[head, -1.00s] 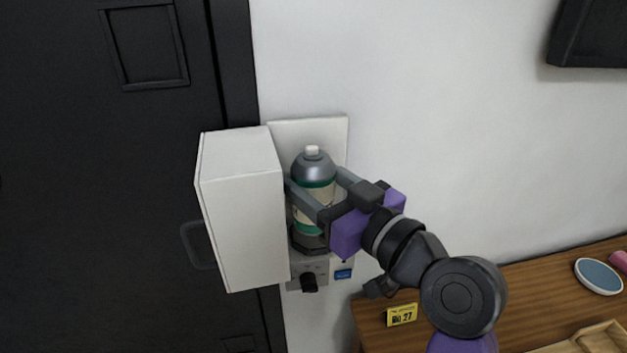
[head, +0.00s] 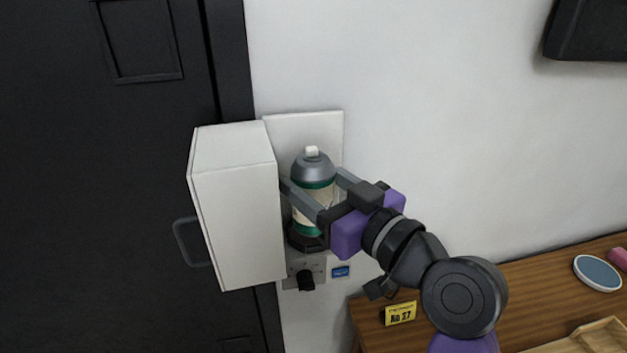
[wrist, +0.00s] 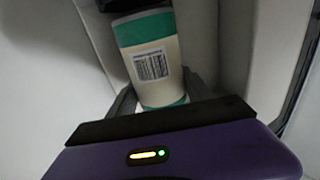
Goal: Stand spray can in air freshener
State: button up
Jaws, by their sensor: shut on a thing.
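The spray can (head: 313,193) stands about upright, with a grey top, a white nozzle and a cream and green label. My gripper (head: 320,195) is shut on it from the right, one finger on each side. The air freshener (head: 305,263) is fixed to the wall, with its white cover (head: 235,205) swung open to the left. The can is in front of its backplate, just above the dark round holder (head: 306,238). I cannot tell whether its base touches the holder. In the wrist view the can (wrist: 150,62) shows its barcode between the fingers.
A black knob (head: 306,280) and a blue label (head: 341,272) are below the holder. A black door (head: 110,200) is behind the cover. A wooden counter (head: 530,290) at lower right bears a yellow number tag (head: 400,313) and a blue round dish (head: 597,273).

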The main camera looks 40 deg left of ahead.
jog(key=shift+w+f+h, duration=0.1)
jog(key=shift+f+h, duration=0.2)
jog(key=shift+f, duration=0.4)
jog(key=shift+s+a+f+b, duration=0.15)
jog(key=shift+f+b, duration=0.25)
jog(key=shift+s+a+f+b, duration=0.1)
jog(key=shift+a+f+b, duration=0.05)
jog(key=shift+f+b, duration=0.25)
jog(key=shift+r, duration=0.1)
jog(key=o, duration=1.8)
jog(key=shift+s, duration=0.15)
jog(key=shift+r, duration=0.15)
